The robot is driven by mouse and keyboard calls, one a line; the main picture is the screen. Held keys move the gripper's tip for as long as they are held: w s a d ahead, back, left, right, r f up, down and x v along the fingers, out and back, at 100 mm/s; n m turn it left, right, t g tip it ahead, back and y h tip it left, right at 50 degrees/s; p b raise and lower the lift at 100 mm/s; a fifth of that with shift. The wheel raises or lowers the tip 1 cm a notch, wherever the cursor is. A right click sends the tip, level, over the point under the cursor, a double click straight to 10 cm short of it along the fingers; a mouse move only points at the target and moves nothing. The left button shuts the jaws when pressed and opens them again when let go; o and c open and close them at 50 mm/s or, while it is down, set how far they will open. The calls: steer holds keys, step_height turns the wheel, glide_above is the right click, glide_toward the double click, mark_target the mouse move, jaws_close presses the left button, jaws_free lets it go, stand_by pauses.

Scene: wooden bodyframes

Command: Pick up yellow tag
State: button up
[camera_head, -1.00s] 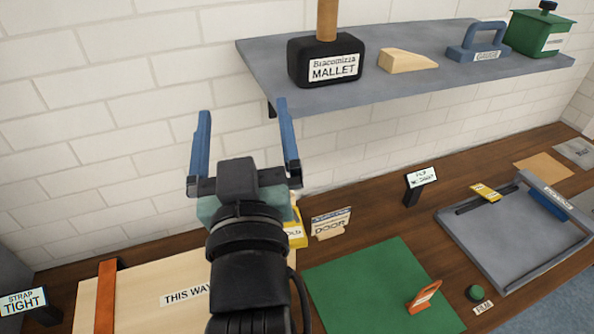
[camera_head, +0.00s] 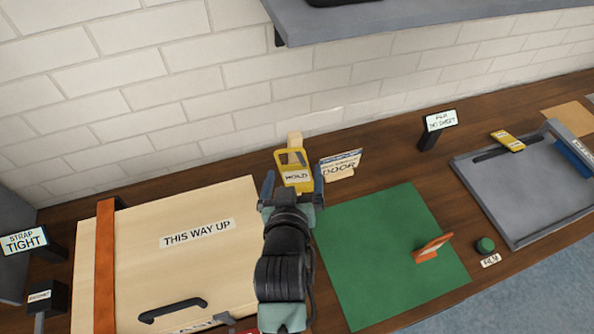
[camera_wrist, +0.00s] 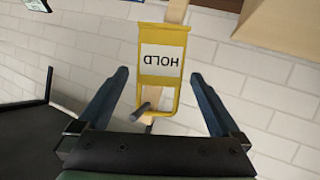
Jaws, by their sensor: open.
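A yellow tag (camera_head: 298,178) with a white label reading HOLD hangs at a light wooden post (camera_head: 295,140) near the back of the bench, in front of the wall. My gripper (camera_head: 293,190) is in front of the tag, with its two blue fingers apart. In the wrist view the yellow tag (camera_wrist: 162,62) appears upside down, between and beyond the open fingertips of my gripper (camera_wrist: 163,82). Nothing is held. A dark peg (camera_wrist: 140,112) shows at the tag's open frame. I cannot tell whether the fingers touch the tag.
A DOOR card (camera_head: 340,165) stands just right of the tag. A grey shelf (camera_head: 400,22) overhangs above.

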mark_target(297, 170)
steer(key=shift+p+x, duration=0.55)
steer(key=shift+x, duration=2.5)
steer(key=shift+s+f, duration=0.1)
steer(key=c, duration=1.4)
steer(key=shift+s+d+r, duration=0.2)
steer(key=shift+s+r, duration=0.15)
steer(key=s+d+r, duration=0.1)
steer(key=s+r, duration=0.1)
steer(key=s, duration=0.2)
steer(key=s+d+r+b, duration=0.1)
steer(key=s+r, duration=0.1)
steer(key=s, duration=0.2)
steer(key=s+d+r, duration=0.2)
steer(key=s+r, duration=0.1)
steer(key=s, duration=0.1)
steer(key=shift+s+r, duration=0.15)
steer(key=shift+s, duration=0.15)
